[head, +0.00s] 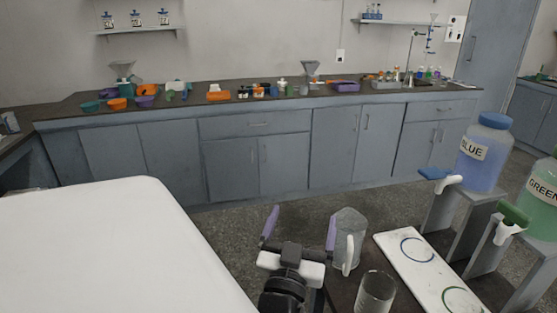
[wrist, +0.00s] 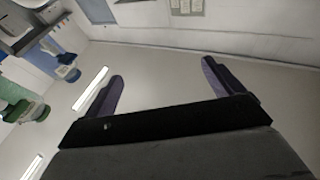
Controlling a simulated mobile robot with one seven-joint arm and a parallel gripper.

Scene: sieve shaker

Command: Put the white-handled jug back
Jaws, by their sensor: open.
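In the wrist view my gripper (wrist: 163,83) is also open with nothing between the fingers, and the jug is not seen there.
A glass beaker (head: 375,293) stands in front of the jug. Right of it lies a white board (head: 420,262) with blue and green rings. The BLUE (head: 485,152) and GREEN (head: 541,200) tap containers stand on grey stands. A white table (head: 100,250) fills the left.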

